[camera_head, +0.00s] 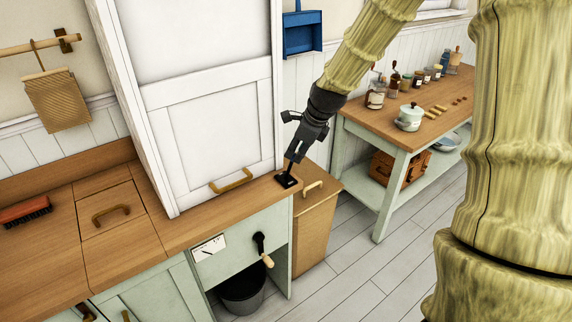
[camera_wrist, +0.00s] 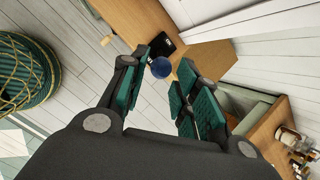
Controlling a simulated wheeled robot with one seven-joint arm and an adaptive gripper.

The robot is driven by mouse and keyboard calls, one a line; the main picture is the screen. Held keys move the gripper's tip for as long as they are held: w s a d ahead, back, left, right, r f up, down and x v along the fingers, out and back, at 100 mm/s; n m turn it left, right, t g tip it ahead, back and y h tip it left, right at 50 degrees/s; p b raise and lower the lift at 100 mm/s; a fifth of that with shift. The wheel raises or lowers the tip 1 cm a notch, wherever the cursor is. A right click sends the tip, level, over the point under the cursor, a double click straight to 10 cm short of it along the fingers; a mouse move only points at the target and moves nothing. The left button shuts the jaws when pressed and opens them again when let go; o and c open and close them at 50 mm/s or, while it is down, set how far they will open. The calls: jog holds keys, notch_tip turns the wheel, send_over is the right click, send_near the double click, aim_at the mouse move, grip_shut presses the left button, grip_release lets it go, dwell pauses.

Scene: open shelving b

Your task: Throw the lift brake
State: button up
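A small lever, seemingly the lift brake, has a black base plate (camera_head: 287,181) on the right corner of the wooden counter. In the wrist view its black base (camera_wrist: 162,44) carries a round blue knob (camera_wrist: 161,68). My gripper (camera_head: 295,158) is just above the base in the head view, pointing down. In the wrist view my gripper (camera_wrist: 163,63) is open, with one finger on each side of the knob. I cannot tell whether either finger touches it. The white lift door (camera_head: 212,130) with a brass handle (camera_head: 231,181) stands left of my gripper, down at the counter.
A black crank (camera_head: 259,243) and a white gauge plate (camera_head: 208,248) are on the green front below the counter. A dark bucket (camera_head: 242,292) sits beneath. A side table (camera_head: 425,135) with jars is to the right. A brush (camera_head: 25,211) lies far left.

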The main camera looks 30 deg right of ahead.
aim_at(295, 154)
jog(key=shift+d+f, duration=0.1)
jog(key=shift+f, duration=0.3)
jog(key=x, duration=0.3)
jog(key=shift+w+d+f+p, duration=0.15)
jog(key=shift+w+d+p, duration=0.05)
jog(key=shift+p, duration=0.2)
jog(key=shift+p+x, duration=0.6)
jog(key=shift+x, duration=2.25)
jog(key=shift+a, duration=0.1)
jog(key=shift+c, duration=0.5)
grip_shut()
